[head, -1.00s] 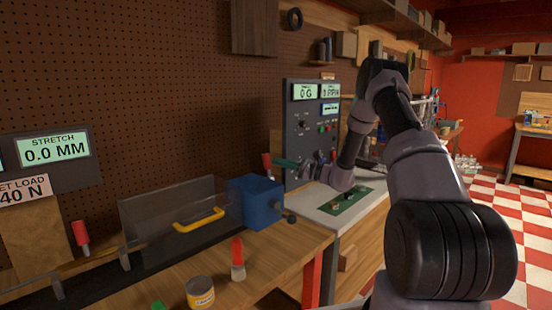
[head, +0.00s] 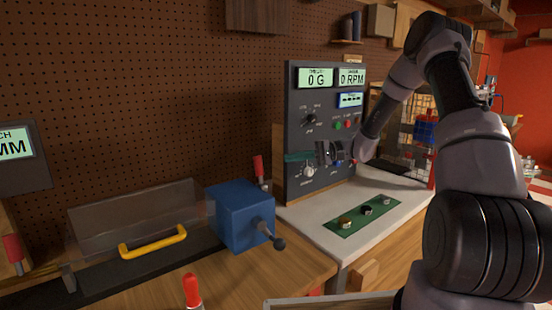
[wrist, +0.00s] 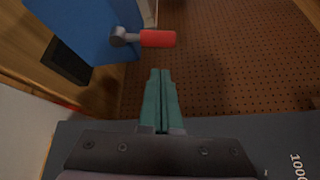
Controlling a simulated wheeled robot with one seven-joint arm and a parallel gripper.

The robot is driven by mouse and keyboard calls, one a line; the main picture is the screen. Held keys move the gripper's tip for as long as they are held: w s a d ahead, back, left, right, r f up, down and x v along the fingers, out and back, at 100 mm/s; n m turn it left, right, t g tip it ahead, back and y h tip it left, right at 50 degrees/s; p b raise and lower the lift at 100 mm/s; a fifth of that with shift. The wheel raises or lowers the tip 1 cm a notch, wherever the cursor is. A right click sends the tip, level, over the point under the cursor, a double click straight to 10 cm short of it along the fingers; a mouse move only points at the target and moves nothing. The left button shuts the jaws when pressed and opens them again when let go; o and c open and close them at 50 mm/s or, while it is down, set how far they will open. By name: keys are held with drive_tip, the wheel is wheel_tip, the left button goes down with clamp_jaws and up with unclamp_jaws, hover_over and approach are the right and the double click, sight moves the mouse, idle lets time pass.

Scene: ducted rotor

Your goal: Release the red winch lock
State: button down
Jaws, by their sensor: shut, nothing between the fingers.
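The red winch lock (head: 259,168) is a red-gripped lever that stands upright behind the blue winch box (head: 238,212) in the head view. In the wrist view its red grip (wrist: 158,39) lies level on a grey pivot beside the blue box (wrist: 85,28). My gripper (head: 290,158) is just right of the lever in the head view, in front of the instrument panel. In the wrist view its teal fingers (wrist: 160,72) are together with nothing between them. Their tips point toward the red grip with a small gap.
The instrument panel (head: 300,130) stands close by my gripper. A clear guard with a yellow handle (head: 153,242) is left of the winch. Other red handles stand at the front (head: 192,289) and far left (head: 14,250).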

sight(260, 170)
drive_tip(key=a+f, duration=0.1)
drive_tip(key=a, duration=0.8)
drive_tip(key=shift+s+a+n, duration=0.2)
drive_tip(key=shift+n, duration=0.2)
drive_tip(key=shift+f, duration=0.1)
